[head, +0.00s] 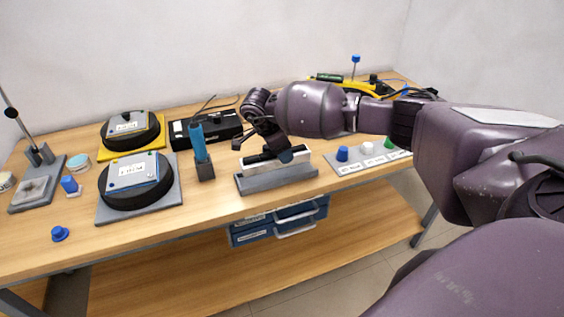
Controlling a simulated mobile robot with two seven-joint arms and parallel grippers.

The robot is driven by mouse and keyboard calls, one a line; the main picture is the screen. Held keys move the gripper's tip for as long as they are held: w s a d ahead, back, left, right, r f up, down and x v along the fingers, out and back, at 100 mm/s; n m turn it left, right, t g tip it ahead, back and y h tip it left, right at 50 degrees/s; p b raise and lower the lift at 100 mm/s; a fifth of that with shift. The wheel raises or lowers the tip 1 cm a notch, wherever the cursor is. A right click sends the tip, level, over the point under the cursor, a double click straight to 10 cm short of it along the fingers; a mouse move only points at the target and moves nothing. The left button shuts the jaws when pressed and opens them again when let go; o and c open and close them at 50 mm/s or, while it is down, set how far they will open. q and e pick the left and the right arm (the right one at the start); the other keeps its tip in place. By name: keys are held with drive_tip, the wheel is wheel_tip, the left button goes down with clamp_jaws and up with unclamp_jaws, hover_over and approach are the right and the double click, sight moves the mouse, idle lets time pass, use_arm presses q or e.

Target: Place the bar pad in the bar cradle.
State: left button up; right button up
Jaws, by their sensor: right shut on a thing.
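The bar cradle (249,187) is a grey base near the front edge of the bench, in the middle of the head view. A pale, long block with a dark upper part, which looks like the bar pad (272,165), is at the cradle, lengthwise along it. My right gripper (266,151) reaches in from the right over it and is shut on it from above. The fingers and dark parts overlap, so the exact grip and whether the pad is fully seated cannot be told. My left gripper is not in view.
Left of the cradle stands a blue-handled tool in a dark holder (205,170). Further left are two round black pads on a grey plate (165,197) and a yellow plate (145,150). A tray with coloured knobs (350,166) is right. Blue bins (250,234) hang below.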

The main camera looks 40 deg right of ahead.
drive_tip(key=shift+f, duration=2.05)
